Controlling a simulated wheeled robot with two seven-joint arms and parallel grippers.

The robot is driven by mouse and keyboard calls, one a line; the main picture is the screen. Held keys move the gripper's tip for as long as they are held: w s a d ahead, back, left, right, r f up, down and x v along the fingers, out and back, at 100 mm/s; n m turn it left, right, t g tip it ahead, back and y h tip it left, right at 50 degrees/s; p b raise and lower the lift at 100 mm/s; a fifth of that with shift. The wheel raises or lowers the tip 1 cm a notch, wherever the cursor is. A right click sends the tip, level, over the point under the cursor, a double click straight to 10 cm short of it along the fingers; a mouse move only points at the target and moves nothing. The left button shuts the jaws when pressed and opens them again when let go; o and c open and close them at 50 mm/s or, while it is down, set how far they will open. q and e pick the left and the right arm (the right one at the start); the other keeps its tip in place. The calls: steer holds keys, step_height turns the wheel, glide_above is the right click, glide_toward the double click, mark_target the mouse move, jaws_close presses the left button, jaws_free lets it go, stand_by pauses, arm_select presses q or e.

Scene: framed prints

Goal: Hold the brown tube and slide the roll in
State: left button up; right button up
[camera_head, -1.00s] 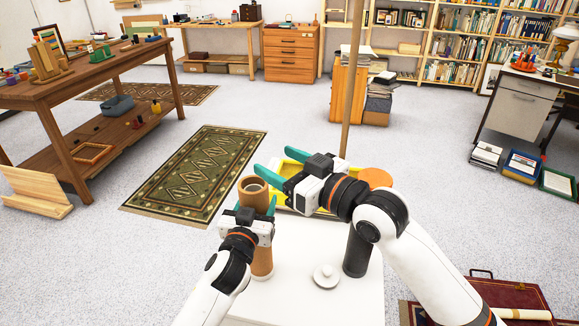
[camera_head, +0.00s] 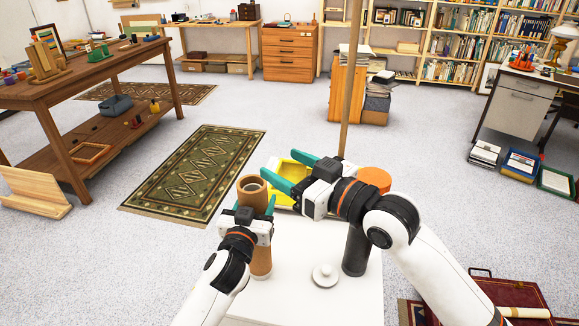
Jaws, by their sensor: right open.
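The brown tube (camera_head: 252,192) stands upright on the white table, its open top facing up. My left gripper (camera_head: 248,210) has its teal fingers on either side of the tube, below the rim, and is shut on it. A pale rim shows inside the tube's mouth, but I cannot tell whether the roll is in it. My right gripper (camera_head: 279,164) is open and empty, beyond and to the right of the tube's top. No roll can be clearly made out on the table.
The white table (camera_head: 305,300) also bears a white knobbed lid (camera_head: 325,275), a dark cylinder (camera_head: 356,252) partly behind my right arm, and a yellow tray (camera_head: 284,197). An orange disc (camera_head: 374,180) shows above the cylinder. A wooden pole (camera_head: 350,90) rises behind.

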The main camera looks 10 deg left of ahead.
arm_select(q)
steer(key=o, duration=0.5)
